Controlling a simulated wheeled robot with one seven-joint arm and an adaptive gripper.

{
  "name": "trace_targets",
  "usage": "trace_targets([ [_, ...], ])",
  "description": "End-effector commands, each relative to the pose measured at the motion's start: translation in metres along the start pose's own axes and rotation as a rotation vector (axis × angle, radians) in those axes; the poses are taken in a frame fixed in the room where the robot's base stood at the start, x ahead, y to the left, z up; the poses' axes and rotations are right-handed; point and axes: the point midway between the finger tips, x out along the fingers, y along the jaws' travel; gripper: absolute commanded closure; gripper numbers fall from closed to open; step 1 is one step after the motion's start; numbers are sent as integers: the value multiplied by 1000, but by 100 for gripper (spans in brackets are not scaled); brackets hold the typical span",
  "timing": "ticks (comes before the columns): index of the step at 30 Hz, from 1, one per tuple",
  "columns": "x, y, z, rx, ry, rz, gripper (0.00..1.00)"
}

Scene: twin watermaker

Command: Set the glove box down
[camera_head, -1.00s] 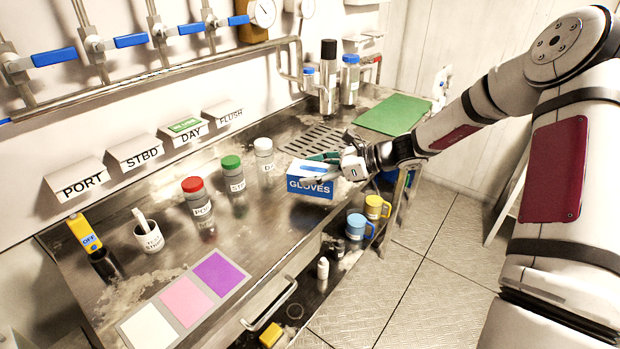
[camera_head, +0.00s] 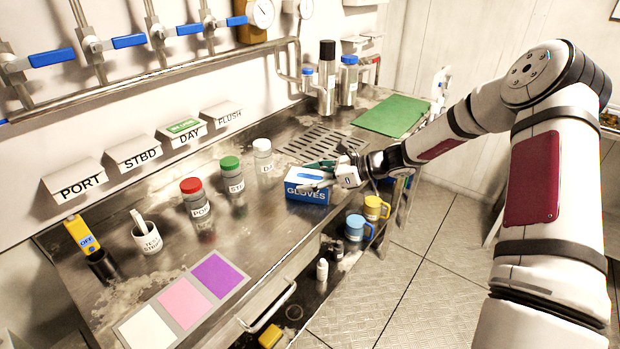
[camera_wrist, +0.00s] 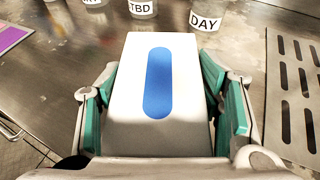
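The glove box (camera_head: 306,197) is blue with a white top and the word GLOVES on its front. It sits low at the metal counter, near the front edge, upright. Its underside is hidden, so full contact with the counter is hard to confirm. In the wrist view the white top of the glove box (camera_wrist: 183,80) with its blue slot fills the middle. My gripper (camera_head: 318,174) reaches it from the right, with a green-padded finger along each side. My gripper in the wrist view (camera_wrist: 160,75) has its pads close against both sides, seemingly shut on the box.
The DAY bottle (camera_head: 263,158), STBD bottle (camera_head: 232,180) and PORT bottle (camera_head: 197,202) stand left of the box. A slotted drain plate (camera_head: 325,137) lies behind it, and a green mat (camera_head: 393,115) farther right. Blue (camera_head: 357,229) and yellow mugs (camera_head: 375,208) are below the counter edge.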

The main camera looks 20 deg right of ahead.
Motion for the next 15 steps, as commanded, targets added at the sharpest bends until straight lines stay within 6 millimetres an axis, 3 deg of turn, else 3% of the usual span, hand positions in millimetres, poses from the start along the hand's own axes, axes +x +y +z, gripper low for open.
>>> trace_targets([
  [2, 0, 0, 0, 0, 0, 1, 22],
  [15, -6, 0, 3, 0, 1, -2, 22],
])
